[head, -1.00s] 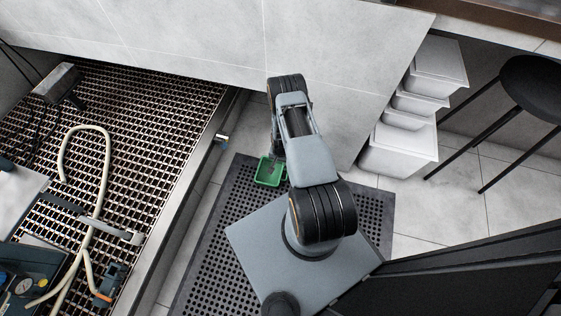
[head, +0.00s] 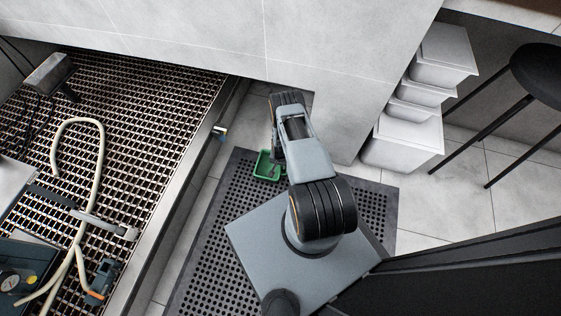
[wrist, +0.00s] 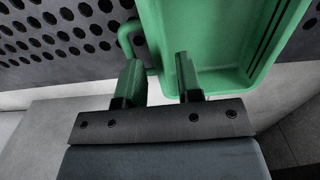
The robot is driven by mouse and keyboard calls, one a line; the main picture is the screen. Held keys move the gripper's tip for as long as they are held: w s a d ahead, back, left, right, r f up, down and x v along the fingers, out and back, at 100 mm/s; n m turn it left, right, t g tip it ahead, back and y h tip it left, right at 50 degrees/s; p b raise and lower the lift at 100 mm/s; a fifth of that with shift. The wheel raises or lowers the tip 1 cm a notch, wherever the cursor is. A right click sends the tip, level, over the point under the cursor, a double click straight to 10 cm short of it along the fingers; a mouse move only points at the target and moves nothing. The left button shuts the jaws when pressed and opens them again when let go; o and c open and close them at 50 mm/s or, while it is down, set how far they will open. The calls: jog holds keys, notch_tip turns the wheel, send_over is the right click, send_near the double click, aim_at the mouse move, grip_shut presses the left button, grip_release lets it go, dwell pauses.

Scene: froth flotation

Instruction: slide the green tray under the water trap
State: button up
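The green tray (head: 264,170) shows in the head view beside my gripper, above or on the black mat; its height is unclear. In the wrist view the tray (wrist: 237,80) fills the upper right, with a looped handle at its left. My gripper (wrist: 160,75) has one finger outside the tray's wall and one inside. The arm hides part of the tray in the head view.
A perforated black mat (head: 216,213) lies on the tiled floor. A grated bench (head: 158,110) with a pale hose (head: 54,150) stands left. White stacked bins (head: 402,140) and a black stool (head: 540,80) are right. A grey tiled wall or counter lies ahead.

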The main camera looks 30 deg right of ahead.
jog(key=shift+f+b, duration=0.5)
jog(key=shift+f, duration=1.1)
grip_shut()
